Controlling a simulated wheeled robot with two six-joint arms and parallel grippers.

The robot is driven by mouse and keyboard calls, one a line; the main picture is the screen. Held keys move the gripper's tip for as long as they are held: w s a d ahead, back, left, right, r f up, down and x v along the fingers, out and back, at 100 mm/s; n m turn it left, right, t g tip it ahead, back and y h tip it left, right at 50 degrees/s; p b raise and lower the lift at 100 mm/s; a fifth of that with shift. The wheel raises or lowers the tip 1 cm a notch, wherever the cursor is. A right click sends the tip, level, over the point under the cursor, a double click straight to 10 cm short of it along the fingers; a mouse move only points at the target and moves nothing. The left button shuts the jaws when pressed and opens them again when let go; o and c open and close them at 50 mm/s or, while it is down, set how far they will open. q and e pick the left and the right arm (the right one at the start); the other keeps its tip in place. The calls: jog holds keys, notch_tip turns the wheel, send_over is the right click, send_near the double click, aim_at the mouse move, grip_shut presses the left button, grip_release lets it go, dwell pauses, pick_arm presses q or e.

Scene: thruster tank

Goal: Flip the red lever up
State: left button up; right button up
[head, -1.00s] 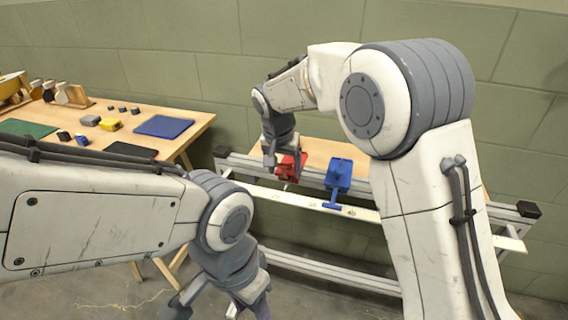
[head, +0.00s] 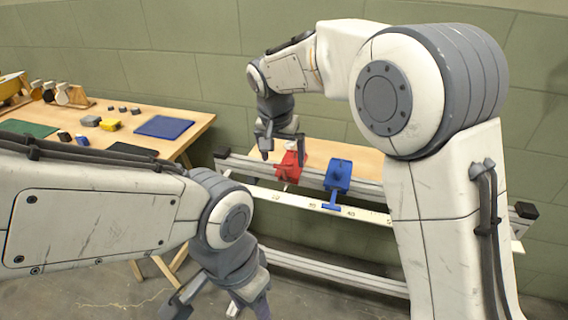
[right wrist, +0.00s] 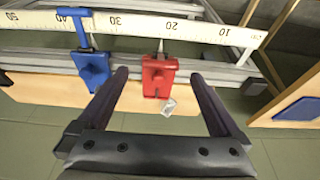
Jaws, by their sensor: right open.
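The red lever unit (head: 289,167) is on the front rail of the bench at the back, left of the blue one. In the right wrist view its red body (right wrist: 158,77) is near the middle, with a thin pale rod reaching toward the ruler strip. My right gripper (head: 282,152) is open and empty, just above the red unit in the head view. In the right wrist view its two fingers (right wrist: 160,82) stand on either side of the red body, apart from it. My left gripper (head: 218,308) is low in the head view, its tips partly cut off.
A blue lever unit (head: 338,176) with a T-shaped handle is right of the red one. A white ruler strip (head: 312,203) runs along the rail. A side table (head: 190,134) at the left holds mats and small blocks. A small grey piece (right wrist: 169,106) lies by the red unit.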

jog(key=v, duration=0.5)
jog(key=shift+p, duration=0.3)
jog(key=s+d+f, duration=0.2)
jog(key=d, duration=0.1)
jog(key=s+d+f+n, duration=0.1)
jog(key=s+d+f, duration=0.1)
jog(key=d+f, duration=0.1)
jog(key=s+d+f+n, duration=0.1)
jog(key=s+d+f, duration=0.1)
jog(key=d, duration=0.2)
jog(key=shift+d+f+g+y, duration=0.3)
jog(key=s+d+f+n, duration=0.1)
jog(key=s+d+f, duration=0.3)
jog(key=s, duration=0.2)
jog(key=s+d+f+n, duration=0.1)
jog(key=s+d+f, duration=0.25)
jog(key=s, duration=0.25)
jog(key=s+a+r+n+g+y, duration=0.1)
jog(key=s+a+r+n, duration=0.25)
jog(key=s+a, duration=0.35)
jog(key=s+a+r+n+g, duration=0.2)
jog(key=s+a+r+n, duration=0.15)
jog(key=s+a, duration=0.3)
notch_tip(320, 180, up, 15)
jog(key=p, duration=1.5)
jog(key=shift+d+p, duration=0.15)
jog(key=shift+p, duration=0.25)
